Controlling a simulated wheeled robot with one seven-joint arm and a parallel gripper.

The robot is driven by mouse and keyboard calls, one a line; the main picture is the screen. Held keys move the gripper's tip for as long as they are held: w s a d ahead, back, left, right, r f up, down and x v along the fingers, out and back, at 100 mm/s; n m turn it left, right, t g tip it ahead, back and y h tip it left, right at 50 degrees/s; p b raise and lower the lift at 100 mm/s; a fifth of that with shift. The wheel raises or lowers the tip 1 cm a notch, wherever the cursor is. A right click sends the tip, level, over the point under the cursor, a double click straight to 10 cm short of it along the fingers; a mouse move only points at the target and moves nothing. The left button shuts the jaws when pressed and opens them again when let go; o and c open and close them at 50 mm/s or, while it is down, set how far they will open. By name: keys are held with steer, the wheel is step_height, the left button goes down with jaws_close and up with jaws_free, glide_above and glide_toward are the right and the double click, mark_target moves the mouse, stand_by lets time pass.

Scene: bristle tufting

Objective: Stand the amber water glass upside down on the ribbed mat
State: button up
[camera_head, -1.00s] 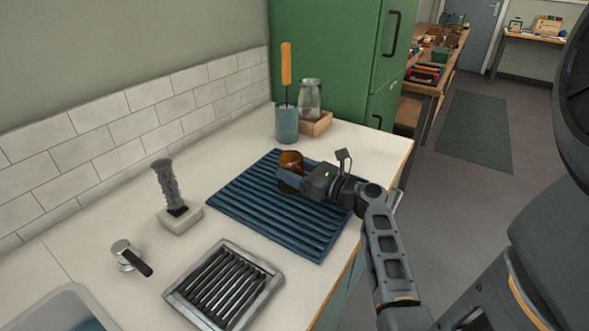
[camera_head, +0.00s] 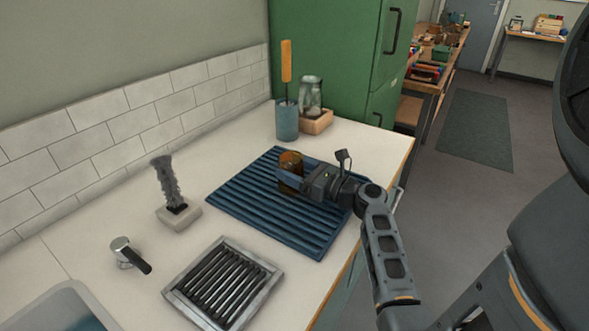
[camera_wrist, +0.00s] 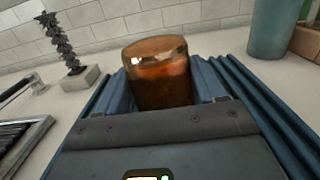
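The amber water glass (camera_head: 290,172) is at the far part of the blue ribbed mat (camera_head: 248,217). My gripper (camera_head: 291,176) reaches it from the right, with a finger on each side. In the wrist view the glass (camera_wrist: 160,76) fills the space between the blue fingers, which appear to touch its sides. It looks upside down, with a closed, glossy amber end on top, and leans slightly in that view. Its lower end is hidden behind the gripper, so I cannot tell whether it touches the mat.
A blue cup with a wooden-handled brush (camera_head: 287,122) and a clear jar on a wooden block (camera_head: 315,122) stand behind the mat. A dark bristle brush on a pale base (camera_head: 179,215), a tap (camera_head: 128,254) and a metal drain grate (camera_head: 222,284) are nearer. The mat's left part is clear.

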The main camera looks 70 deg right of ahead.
steer(key=o, duration=0.4)
steer(key=shift+o, duration=0.2)
steer(key=shift+v, duration=3.9)
